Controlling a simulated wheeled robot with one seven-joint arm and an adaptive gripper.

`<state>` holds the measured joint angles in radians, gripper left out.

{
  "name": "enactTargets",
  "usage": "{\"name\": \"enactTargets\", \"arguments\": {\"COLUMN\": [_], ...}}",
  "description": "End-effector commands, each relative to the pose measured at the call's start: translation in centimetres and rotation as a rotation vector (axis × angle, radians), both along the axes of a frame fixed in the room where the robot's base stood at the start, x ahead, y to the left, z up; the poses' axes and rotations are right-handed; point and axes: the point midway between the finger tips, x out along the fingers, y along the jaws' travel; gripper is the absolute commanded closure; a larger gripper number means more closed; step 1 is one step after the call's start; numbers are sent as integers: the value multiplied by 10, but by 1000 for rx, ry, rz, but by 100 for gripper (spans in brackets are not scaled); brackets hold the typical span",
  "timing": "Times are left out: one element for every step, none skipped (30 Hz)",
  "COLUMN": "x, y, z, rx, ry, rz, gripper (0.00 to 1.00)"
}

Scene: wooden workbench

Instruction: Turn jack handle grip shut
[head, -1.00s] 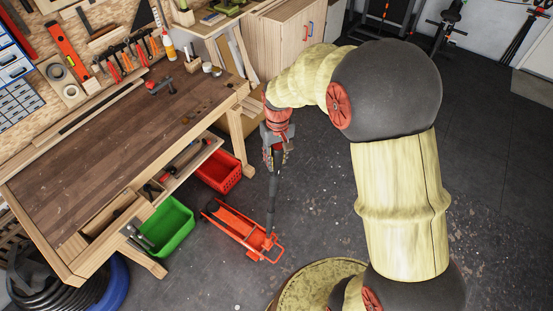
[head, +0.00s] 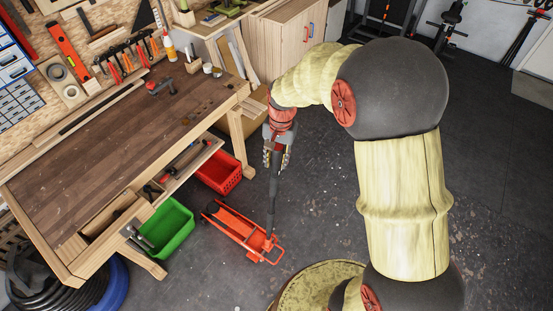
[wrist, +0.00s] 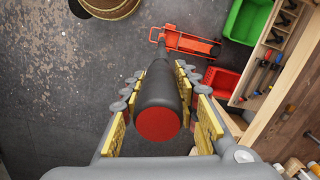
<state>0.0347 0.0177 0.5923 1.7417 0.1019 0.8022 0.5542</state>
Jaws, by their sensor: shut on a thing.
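The red-orange floor jack (head: 237,229) stands on the dark floor beside the workbench; it also shows at the top of the wrist view (wrist: 190,43). Its dark handle (head: 271,205) rises steeply from the jack's near end up to my gripper (head: 275,168). In the wrist view the black handle grip (wrist: 159,92) with its red end cap points toward the camera. It lies between the yellow-padded fingers of my gripper (wrist: 160,85), which are shut on it from both sides. The handle's lower joint is hard to make out.
The wooden workbench (head: 110,150) is to the left. A red crate (head: 217,176) and a green bin (head: 166,226) stand by it, close to the jack. A round worn base (head: 318,285) is near the front.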

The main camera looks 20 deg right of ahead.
Motion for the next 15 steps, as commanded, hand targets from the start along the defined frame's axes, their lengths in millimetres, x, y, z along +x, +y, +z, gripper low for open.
{"name": "enactTargets", "arguments": {"x": [0,0,0,0,0,0,0,0,0,0,0,0,0,0,0], "y": [0,0,0,0,0,0,0,0,0,0,0,0,0,0,0], "z": [0,0,0,0,0,0,0,0,0,0,0,0,0,0,0], "rx": [1,1,2,2,2,2,3,3,3,3,3,3,3,3,3], "ry": [0,1,1,2,2,2,1,2,2,2,2,2,2,2,2], "rz": [-11,-17,-24,-27,-30,-33,-34,-35,-36,-36,-36,-36,-36,-36,-36], "gripper": [95,95,95,95,95,95,95,95,95,95,95,95,95,95,95]}}
